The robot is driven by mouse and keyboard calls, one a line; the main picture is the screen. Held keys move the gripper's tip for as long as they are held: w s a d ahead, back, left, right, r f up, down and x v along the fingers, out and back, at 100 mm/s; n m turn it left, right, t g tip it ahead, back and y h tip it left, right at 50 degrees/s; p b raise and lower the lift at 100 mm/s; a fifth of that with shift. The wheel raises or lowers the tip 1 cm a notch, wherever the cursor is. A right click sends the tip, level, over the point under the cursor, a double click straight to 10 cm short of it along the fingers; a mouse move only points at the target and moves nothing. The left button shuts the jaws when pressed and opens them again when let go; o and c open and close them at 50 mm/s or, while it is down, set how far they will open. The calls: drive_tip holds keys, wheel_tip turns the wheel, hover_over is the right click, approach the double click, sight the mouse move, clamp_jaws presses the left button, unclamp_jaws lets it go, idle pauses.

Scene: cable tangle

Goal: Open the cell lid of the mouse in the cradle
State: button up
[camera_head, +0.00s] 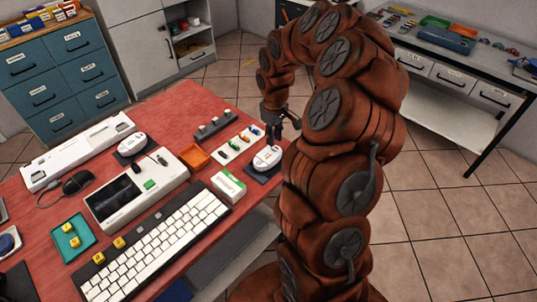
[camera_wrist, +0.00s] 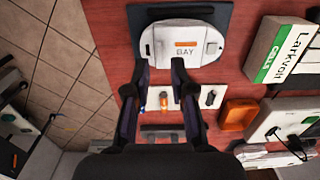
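A white mouse (camera_head: 267,157) sits on a dark cradle (camera_head: 259,177) near the table's right edge. In the wrist view the white mouse (camera_wrist: 198,37) fills the top centre on its dark cradle (camera_wrist: 143,14). Its upper face carries an orange bar (camera_wrist: 188,44), the word "BAY" and a small square mark; I see no gap at a lid edge. My gripper (camera_wrist: 160,66) is open and empty, with fingertips apart at the mouse's near edge; contact cannot be told. In the head view my gripper (camera_head: 274,128) hangs just behind the mouse, partly hidden by my arm.
A green-white box (camera_head: 228,185), an orange tray (camera_head: 195,156) and a strip with small coloured parts (camera_head: 236,143) stand close by. A second white mouse (camera_head: 132,144) sits farther left. A keyboard (camera_head: 158,246) lies in front. Floor is clear right of the table.

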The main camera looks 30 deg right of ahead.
sight(274, 148)
drive_tip(key=shift+f, duration=0.1)
drive_tip(key=shift+f+b, duration=1.25)
drive_tip(key=shift+f, duration=0.35)
drive_tip(key=shift+f, duration=0.3)
idle(0.8)
drive_tip(key=shift+r+b, duration=0.1)
drive_tip(key=shift+b, duration=0.25)
idle(0.4)
clamp_jaws()
